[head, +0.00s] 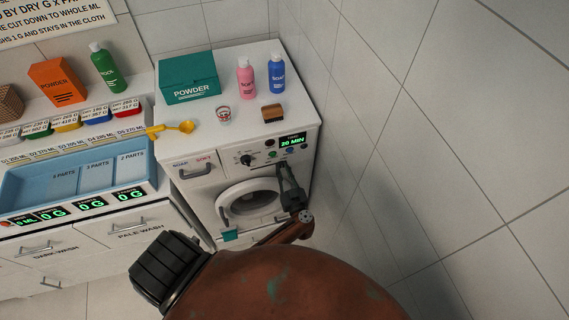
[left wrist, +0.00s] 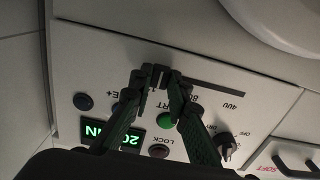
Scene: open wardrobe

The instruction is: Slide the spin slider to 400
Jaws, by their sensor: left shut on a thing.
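The washing machine's white control panel (head: 262,155) is on the upper front of the machine. My left gripper (head: 281,167) reaches the panel's right part, below the lit time display (head: 292,142). In the left wrist view the panel appears upside down, and my left gripper (left wrist: 158,78) is shut with its fingertips at the left end of the dark slider slot (left wrist: 215,83). The slider's small knob is between the fingertips and mostly hidden. A partly covered label starting with 8 is near the fingertips; what seems to be the 400 label (left wrist: 233,103) is near the slot's other end.
The round door (head: 248,203) is below the panel. A tiled wall (head: 345,130) stands close on the right.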

